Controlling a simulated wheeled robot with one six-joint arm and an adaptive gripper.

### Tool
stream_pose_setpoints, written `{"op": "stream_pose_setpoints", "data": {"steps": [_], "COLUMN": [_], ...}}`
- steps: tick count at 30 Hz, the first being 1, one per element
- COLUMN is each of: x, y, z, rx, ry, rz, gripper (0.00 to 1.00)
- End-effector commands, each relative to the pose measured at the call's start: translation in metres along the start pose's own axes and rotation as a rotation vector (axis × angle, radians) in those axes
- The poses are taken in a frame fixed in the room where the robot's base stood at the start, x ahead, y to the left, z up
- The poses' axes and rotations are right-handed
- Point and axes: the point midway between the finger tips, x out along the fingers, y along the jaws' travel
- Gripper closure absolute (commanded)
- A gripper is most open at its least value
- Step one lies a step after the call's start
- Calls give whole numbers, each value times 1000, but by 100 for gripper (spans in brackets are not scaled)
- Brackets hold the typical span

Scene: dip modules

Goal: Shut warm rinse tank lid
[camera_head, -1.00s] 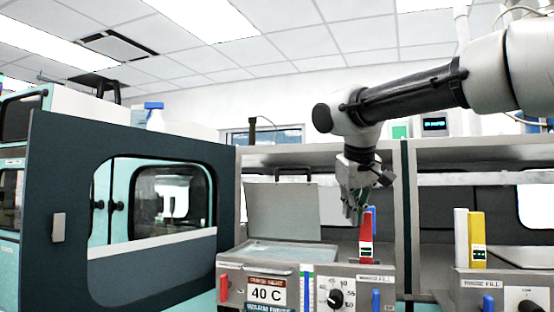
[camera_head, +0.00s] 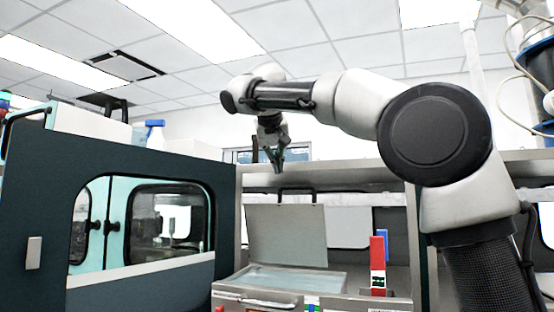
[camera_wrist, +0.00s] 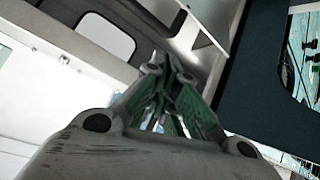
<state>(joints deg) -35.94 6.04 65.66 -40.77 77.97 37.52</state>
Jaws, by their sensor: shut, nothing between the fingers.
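The warm rinse tank lid (camera_head: 288,236) is a grey panel with a dark handle (camera_head: 296,192) along its top edge. It stands raised at the back of the tank (camera_head: 262,300), whose opening shows pale liquid. My gripper (camera_head: 277,166) hangs pointing down above the lid's top edge and handle in the head view, apart from them in the picture. In the wrist view my gripper's green fingers (camera_wrist: 172,95) are closed together with nothing between them.
A red marker block (camera_head: 377,262) and a blue one (camera_head: 384,243) stand right of the tank. A shelf edge (camera_head: 345,170) runs behind the lid. A dark cabinet door (camera_head: 40,190) with a window stands at the left. Open air surrounds my gripper.

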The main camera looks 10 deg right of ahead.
Motion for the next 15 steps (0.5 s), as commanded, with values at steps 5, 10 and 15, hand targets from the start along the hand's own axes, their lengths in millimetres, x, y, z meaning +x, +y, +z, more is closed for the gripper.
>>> {"op": "stream_pose_setpoints", "data": {"steps": [5, 10, 15], "x": [33, 52, 58], "y": [1, 1, 0], "z": [1, 0, 1], "rx": [0, 0, -1], "ry": [-3, -1, -1], "rz": [3, 1, 0], "gripper": [100, 100, 100]}}
